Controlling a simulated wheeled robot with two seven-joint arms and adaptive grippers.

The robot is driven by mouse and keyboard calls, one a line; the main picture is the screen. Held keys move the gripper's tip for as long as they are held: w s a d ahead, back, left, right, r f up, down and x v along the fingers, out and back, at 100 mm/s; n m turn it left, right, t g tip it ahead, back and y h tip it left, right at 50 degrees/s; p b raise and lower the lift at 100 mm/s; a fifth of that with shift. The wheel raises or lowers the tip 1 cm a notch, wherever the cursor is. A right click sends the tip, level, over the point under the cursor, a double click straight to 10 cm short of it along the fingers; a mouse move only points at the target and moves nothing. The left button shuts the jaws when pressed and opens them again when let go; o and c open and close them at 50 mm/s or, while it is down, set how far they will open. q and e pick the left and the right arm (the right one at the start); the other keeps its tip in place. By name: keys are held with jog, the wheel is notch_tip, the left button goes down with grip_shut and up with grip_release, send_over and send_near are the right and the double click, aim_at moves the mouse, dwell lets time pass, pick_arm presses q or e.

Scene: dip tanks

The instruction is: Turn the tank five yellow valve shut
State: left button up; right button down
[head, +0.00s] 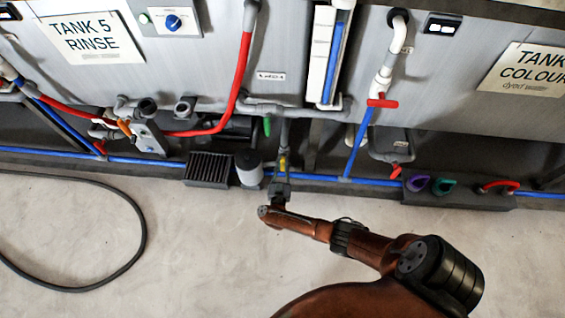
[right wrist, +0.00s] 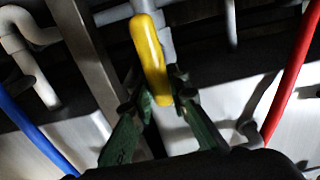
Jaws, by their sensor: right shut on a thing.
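The yellow valve handle (head: 283,163) is below the grey pipes, under the right part of the tank with the "TANK 5 RINSE" sign (head: 91,40). In the right wrist view the handle (right wrist: 149,50) is a long yellow lever on a grey pipe, standing nearly upright with a slight tilt. My right gripper (head: 280,182) reaches up to it from below. In the right wrist view its two green-grey fingers (right wrist: 160,98) are on either side of the handle's lower end, shut on it. My left gripper is not in view.
A green handle (head: 267,126) is just above and left. A dark ribbed box (head: 208,169) and a grey cylinder (head: 249,168) stand close left of my gripper. A blue pipe (head: 385,182) runs along the base. A black hose (head: 140,240) lies on the otherwise clear floor.

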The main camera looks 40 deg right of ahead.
jog(key=shift+s+f, duration=0.1)
jog(key=m, duration=0.3)
jog(key=shift+s+d+f, duration=0.1)
jog(key=shift+s+d, duration=0.05)
jog(key=shift+s, duration=0.1)
jog(key=shift+s+d+f+m, duration=0.1)
jog(key=shift+s+m, duration=0.05)
jog(key=shift+m, duration=0.65)
jog(key=shift+d+m, duration=0.1)
jog(key=shift+m, duration=0.4)
pick_arm(q)
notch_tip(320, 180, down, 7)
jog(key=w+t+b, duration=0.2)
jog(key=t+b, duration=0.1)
jog(key=b, duration=0.1)
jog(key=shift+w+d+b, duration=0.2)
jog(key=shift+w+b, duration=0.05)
jog(key=shift+b, duration=0.1)
pick_arm(e)
jog(key=shift+s+d+f+m, duration=0.2)
jog(key=shift+f+m, duration=0.15)
jog(key=shift+m, duration=1.7)
jog(key=shift+s+d+f+m, duration=0.15)
jog(key=shift+f+m, duration=0.25)
jog(key=shift+m, duration=1.6)
jog(key=shift+s+d+f+m, duration=0.1)
jog(key=shift+s+f+m, duration=0.2)
jog(key=shift+m, duration=1.75)
jog(key=shift+w, duration=0.1)
